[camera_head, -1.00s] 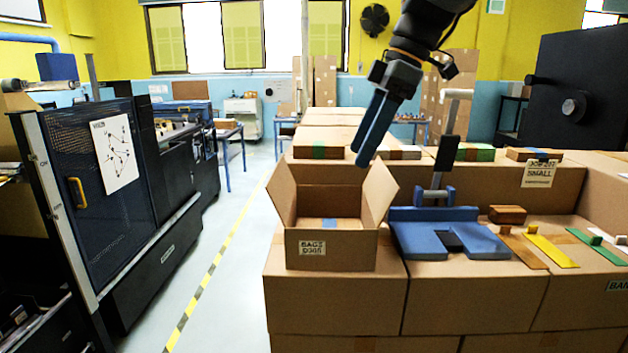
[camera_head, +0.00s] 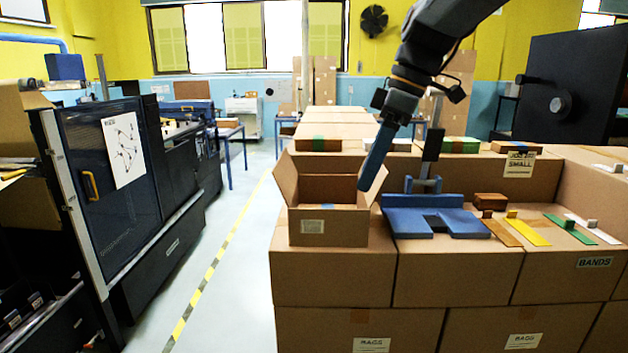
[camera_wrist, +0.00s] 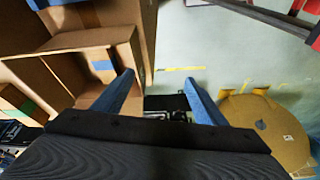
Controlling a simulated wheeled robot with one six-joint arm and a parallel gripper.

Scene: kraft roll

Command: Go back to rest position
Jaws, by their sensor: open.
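My gripper (camera_head: 372,172) hangs in front of the right side of the open cardboard box in the head view, pointing down. Its blue fingers also show in the wrist view (camera_wrist: 160,92), spread apart with nothing between them. The open box (camera_head: 328,229) stands on the stacked cartons at their left end, flaps up, with a white label on its front. A small blue patch shows inside it. In the wrist view the box (camera_wrist: 95,38) lies to the left of the fingers.
A blue stand (camera_head: 432,221) with an upright post is right of the box. A brown block (camera_head: 489,201) and coloured strips (camera_head: 527,229) lie further right. A dark machine (camera_head: 110,190) stands left, with a clear aisle (camera_head: 225,260) marked by striped tape.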

